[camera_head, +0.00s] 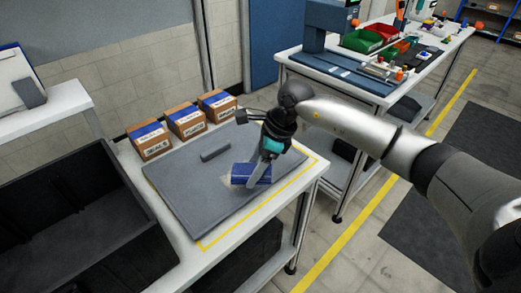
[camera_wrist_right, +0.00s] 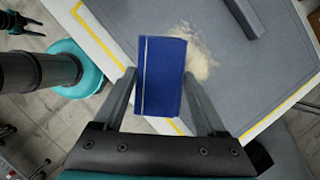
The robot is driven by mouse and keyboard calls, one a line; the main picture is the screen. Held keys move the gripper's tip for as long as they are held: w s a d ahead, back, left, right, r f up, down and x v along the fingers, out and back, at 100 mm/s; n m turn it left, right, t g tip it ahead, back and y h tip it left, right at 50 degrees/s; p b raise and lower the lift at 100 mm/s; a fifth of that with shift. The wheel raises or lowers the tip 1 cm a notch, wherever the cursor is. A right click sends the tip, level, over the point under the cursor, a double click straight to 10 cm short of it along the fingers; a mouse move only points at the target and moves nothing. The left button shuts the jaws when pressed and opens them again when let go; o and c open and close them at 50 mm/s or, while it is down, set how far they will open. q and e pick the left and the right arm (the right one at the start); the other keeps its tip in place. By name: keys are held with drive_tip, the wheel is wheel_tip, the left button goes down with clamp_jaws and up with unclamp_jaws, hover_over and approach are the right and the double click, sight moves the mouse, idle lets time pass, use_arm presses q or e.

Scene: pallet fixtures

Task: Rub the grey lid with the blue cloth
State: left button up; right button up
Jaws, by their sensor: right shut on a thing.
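The grey lid (camera_head: 190,185) lies flat on the white table and has a raised grey bar (camera_head: 215,151) on it. My right gripper (camera_head: 257,168) is shut on the blue cloth (camera_head: 250,176), a folded pad low over the lid's front right part. In the right wrist view the cloth (camera_wrist_right: 160,75) sits between the two fingers. A pale beige smudge (camera_wrist_right: 196,48) shows on the lid beside the cloth, partly hidden by it. I cannot tell whether the cloth touches the lid. A small dark gripper (camera_wrist_right: 22,22), seemingly my left, shows at the wrist view's top left corner.
Several cardboard boxes (camera_head: 187,121) with blue tops line the table's back edge. A large black crate (camera_head: 75,225) stands at the left. A yellow line (camera_head: 262,204) runs along the lid's right side. Another bench (camera_head: 375,95) with bins stands behind at the right.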

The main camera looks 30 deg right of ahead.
drive_tip(key=shift+r+p, duration=0.7)
drive_tip(key=shift+r, duration=0.7)
